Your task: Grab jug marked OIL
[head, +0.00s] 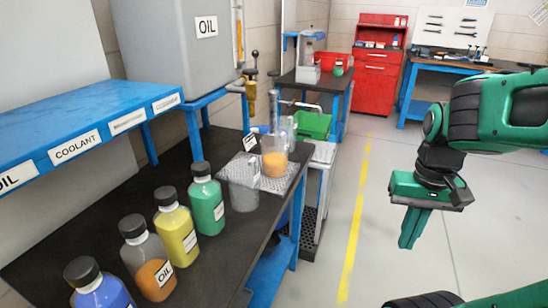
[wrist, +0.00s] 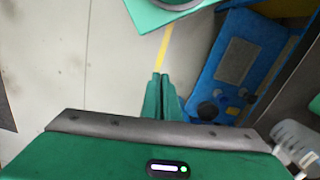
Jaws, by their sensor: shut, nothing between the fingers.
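A clear grey jug (head: 243,188) stands on a grated tray (head: 290,178) on the dark bench. It carries a white label whose lettering I cannot read. Behind it a clear beaker (head: 274,163) holds orange liquid. Nearer on the bench, a black-capped bottle (head: 152,268) with orange-brown liquid has a label reading OIL. My gripper (head: 405,245) is shut and empty over the floor, right of the bench and apart from everything on it. The wrist view also shows its closed fingers (wrist: 160,77). A pale container (wrist: 292,137) shows partly at that view's lower right.
Blue (head: 95,292), yellow (head: 176,230) and green (head: 206,200) bottles share the bench. A grey tank (head: 165,50) marked OIL, with a brass tap (head: 250,95), stands above. A blue shelf (head: 80,115) overhangs the left. The floor beside the yellow line (head: 352,220) is clear.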

